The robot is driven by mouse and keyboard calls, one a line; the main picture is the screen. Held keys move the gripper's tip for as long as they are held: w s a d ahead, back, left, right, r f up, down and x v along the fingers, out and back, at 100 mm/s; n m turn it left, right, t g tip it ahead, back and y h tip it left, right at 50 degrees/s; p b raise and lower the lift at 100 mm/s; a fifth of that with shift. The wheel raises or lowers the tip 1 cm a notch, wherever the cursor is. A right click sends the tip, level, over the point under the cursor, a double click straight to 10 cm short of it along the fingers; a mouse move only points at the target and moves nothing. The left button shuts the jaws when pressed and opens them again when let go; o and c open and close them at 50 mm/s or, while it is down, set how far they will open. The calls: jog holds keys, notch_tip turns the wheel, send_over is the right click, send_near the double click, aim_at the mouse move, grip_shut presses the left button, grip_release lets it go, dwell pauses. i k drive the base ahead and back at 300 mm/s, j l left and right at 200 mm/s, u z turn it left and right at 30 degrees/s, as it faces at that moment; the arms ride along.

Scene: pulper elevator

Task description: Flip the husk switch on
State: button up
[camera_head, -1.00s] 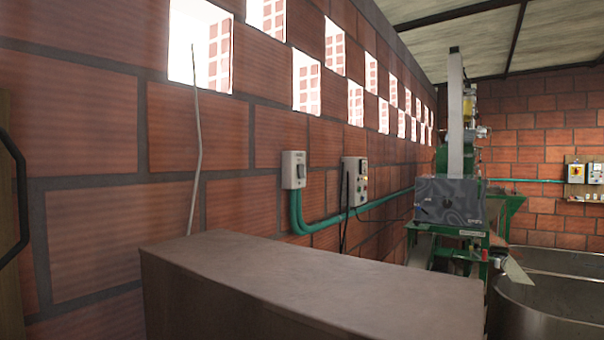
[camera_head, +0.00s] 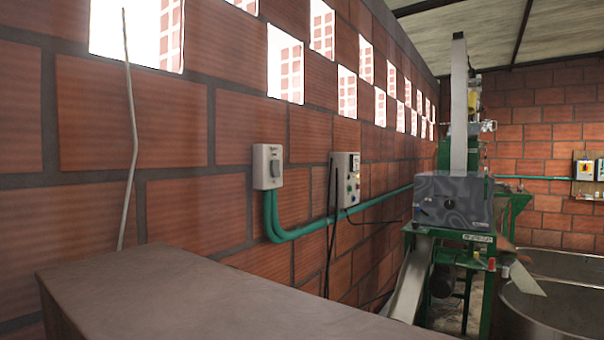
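A light grey switch box (camera_head: 268,167) is mounted on the brick wall, left of centre, with a dark switch on its face. A second grey control box (camera_head: 346,179) with several knobs or buttons hangs on the wall just right of it. Labels on both are too small to read, so I cannot tell which is the husk switch. My gripper is not in view.
A brown block-like surface (camera_head: 180,290) fills the lower left foreground, below the switch box. Green conduit (camera_head: 310,232) runs along the wall. A green-framed machine with a grey housing (camera_head: 453,203) stands ahead. Round metal tanks (camera_head: 550,310) are at the lower right.

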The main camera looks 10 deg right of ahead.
aim_at(274, 164)
jog(key=i+l, duration=1.2)
jog(key=l, duration=0.25)
jog(key=i+l, duration=1.15)
jog(key=l, duration=0.25)
jog(key=u, duration=1.5)
